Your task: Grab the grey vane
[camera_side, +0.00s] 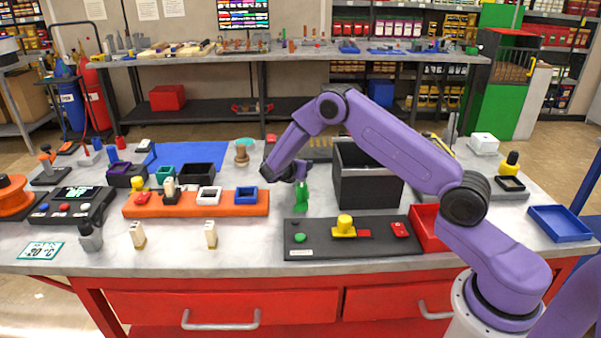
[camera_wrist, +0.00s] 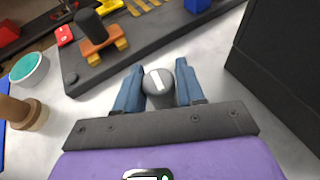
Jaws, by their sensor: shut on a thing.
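My gripper (camera_wrist: 159,88) points down at the table between the wooden peg and the black bin. Its two blue fingers are closed around a grey piece with a rounded top and a white stripe (camera_wrist: 158,81), which I take as the grey vane. In the side view, my gripper (camera_side: 300,174) is small and partly hidden by its own wrist. A green piece (camera_side: 301,197) shows directly below the fingers there. I cannot tell whether it touches the held piece, or whether the held piece touches the table.
A black bin (camera_side: 367,185) stands close on the right. A black board (camera_wrist: 110,58) with an orange part lies behind. A wooden peg (camera_side: 242,154) and a teal-filled bowl (camera_wrist: 28,68) are left. In front lie a black button panel (camera_side: 330,250) and an orange tray (camera_side: 235,209).

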